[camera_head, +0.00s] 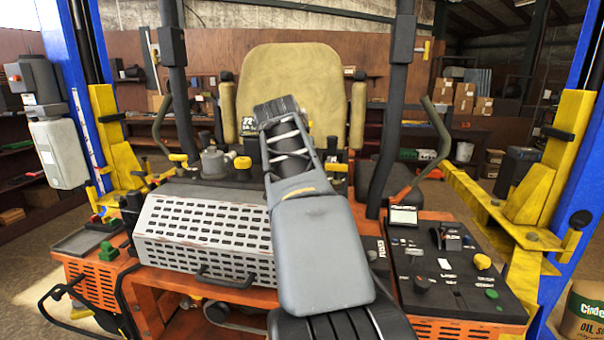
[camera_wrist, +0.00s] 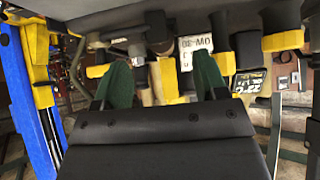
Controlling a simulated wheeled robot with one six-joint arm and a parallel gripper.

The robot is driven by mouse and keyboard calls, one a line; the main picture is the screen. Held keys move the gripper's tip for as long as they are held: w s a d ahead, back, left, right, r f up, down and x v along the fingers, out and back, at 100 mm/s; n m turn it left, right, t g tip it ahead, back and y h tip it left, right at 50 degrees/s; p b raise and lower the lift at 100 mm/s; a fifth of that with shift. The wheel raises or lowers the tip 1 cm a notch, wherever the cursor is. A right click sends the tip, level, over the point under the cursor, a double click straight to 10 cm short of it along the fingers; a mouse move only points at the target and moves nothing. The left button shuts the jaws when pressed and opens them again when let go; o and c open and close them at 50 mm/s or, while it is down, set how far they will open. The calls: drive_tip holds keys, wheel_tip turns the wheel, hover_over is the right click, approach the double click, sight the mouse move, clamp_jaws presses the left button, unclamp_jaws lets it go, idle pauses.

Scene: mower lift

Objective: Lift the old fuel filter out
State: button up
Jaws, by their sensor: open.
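In the wrist view my gripper (camera_wrist: 161,62) has its two green fingers wide apart. No object is clasped between them. Behind the gap are yellow parts and a white plate with dark lettering (camera_wrist: 195,50). In the head view my arm covers the middle of the orange mower (camera_head: 430,240), and the fingers cannot be made out. A grey round canister (camera_head: 213,162) stands on the mower's deck, left of my arm, with a yellow cap (camera_head: 243,162) beside it. I cannot tell whether this canister is the old fuel filter. No other part clearly shows as the filter.
A perforated metal cover (camera_head: 205,235) lies left of my arm, and a black control panel (camera_head: 450,265) is at right. The tan seat (camera_head: 290,90) is behind. Dark upright posts and blue lift columns (camera_head: 68,60) with yellow arms flank the mower.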

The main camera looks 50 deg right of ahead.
drive_tip(key=shift+p+x, duration=0.7)
drive_tip(key=shift+x, duration=2)
drive_tip(key=shift+s+f, duration=0.1)
drive_tip(key=shift+f, duration=0.05)
drive_tip(key=shift+a, duration=0.1)
drive_tip(key=shift+c, duration=0.2)
drive_tip(key=c, duration=1)
